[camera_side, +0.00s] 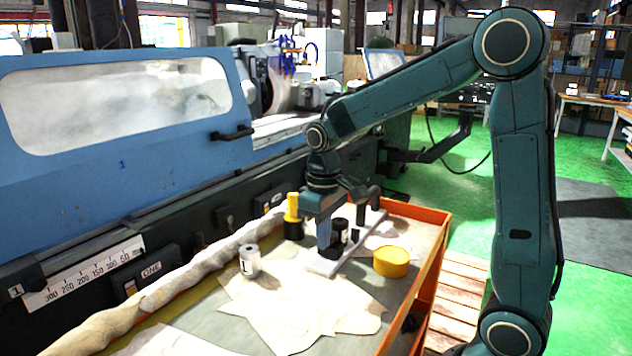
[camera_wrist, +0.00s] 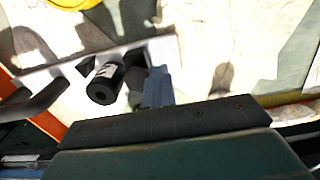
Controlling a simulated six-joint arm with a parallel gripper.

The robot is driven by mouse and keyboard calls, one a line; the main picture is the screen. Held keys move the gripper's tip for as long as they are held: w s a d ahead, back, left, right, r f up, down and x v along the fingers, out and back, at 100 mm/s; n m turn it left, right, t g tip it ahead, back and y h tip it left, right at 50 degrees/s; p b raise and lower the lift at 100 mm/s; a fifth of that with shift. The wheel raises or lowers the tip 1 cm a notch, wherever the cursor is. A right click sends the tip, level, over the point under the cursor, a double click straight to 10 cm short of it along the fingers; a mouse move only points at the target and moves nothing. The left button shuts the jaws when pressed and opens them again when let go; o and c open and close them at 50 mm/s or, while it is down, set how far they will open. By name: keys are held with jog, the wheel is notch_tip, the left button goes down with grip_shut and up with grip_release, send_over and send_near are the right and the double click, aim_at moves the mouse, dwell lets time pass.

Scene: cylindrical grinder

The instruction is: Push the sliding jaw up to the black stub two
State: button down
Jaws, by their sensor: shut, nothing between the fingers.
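The black stub (camera_wrist: 105,82) is a dark cylinder with a white label. It stands on a pale grey base plate (camera_wrist: 60,80) in the wrist view, between a dark block (camera_wrist: 87,66) and the dark sliding jaw (camera_wrist: 136,76). The stub also shows in the side view (camera_side: 340,231), partly hidden by my gripper (camera_side: 324,246). My gripper is shut and empty, its blue-grey fingers (camera_wrist: 158,90) low over the plate, on the far side of the jaw from the stub. The fingers look close against the jaw; contact is unclear. I cannot tell whether jaw and stub touch.
A silver cylinder (camera_side: 249,262) stands to the left, a black and yellow piece (camera_side: 292,215) behind, and a yellow round container (camera_side: 391,261) to the right. Pale cloths (camera_side: 290,310) cover part of the cart top. The cart has an orange rim (camera_side: 425,285).

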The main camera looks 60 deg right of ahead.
jog(key=shift+d, duration=1.85)
dwell(0.7)
jog(key=shift+r, duration=0.1)
jog(key=shift+a+r, duration=0.15)
jog(key=shift+r, duration=1)
jog(key=shift+a+r, duration=0.2)
jog(key=shift+r, duration=0.9)
jog(key=shift+a+r, duration=0.15)
jog(key=shift+r, duration=1)
